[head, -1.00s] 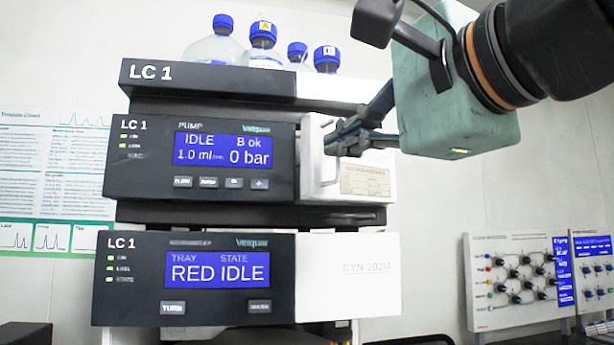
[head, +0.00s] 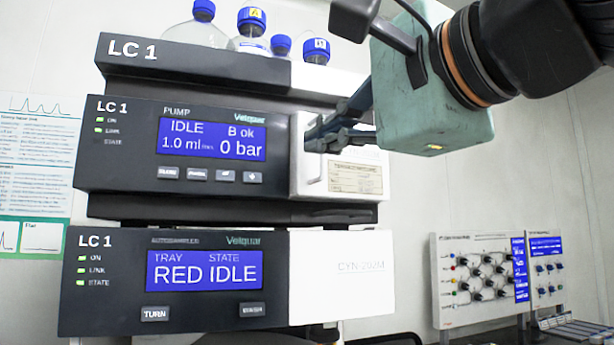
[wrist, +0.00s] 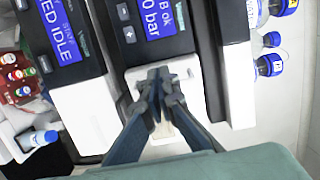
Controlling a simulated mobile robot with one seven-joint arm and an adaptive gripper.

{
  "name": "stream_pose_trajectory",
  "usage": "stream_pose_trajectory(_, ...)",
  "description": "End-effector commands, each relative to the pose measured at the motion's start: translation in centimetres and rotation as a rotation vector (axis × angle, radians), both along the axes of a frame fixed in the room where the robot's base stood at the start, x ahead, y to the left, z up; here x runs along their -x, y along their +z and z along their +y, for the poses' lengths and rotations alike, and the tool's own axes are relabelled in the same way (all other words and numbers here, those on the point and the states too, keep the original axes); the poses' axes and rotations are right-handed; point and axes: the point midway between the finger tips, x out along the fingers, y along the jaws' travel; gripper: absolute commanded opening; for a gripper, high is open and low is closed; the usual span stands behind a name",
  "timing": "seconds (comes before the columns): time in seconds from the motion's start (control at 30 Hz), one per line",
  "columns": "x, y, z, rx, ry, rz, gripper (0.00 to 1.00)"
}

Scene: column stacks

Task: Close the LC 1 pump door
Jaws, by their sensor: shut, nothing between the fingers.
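The LC 1 pump module (head: 178,148) is the dark upper unit with a blue "IDLE 0 bar" screen. Its white door (head: 352,160) is at the right of that screen, with a thin handle on its left side and a pale label (head: 355,177). The door looks flush or nearly flush with the front; I cannot tell if a small gap is left. My gripper (head: 317,140) is shut and empty, its fingertips at the door's upper left near the handle. In the wrist view the fingertips (wrist: 158,76) lie over the white door (wrist: 188,68), partly hiding it; contact is unclear.
Below is the autosampler (head: 170,280) with a white right panel (head: 340,275). Several blue-capped bottles (head: 250,36) stand on top of the stack. A valve panel (head: 478,280) stands at the right. A blue-capped bottle (wrist: 38,140) shows at lower left in the wrist view.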

Motion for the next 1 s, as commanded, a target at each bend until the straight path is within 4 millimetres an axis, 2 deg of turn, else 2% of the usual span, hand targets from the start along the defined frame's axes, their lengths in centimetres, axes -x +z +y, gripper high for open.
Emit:
stream_pose_trajectory(0.4,-1.0,0.0,1.3,0.0,0.008,0.0,0.0)
stream_pose_trajectory(1.0,-1.5,0.0,1.7,0.0,0.008,0.0,0.0)
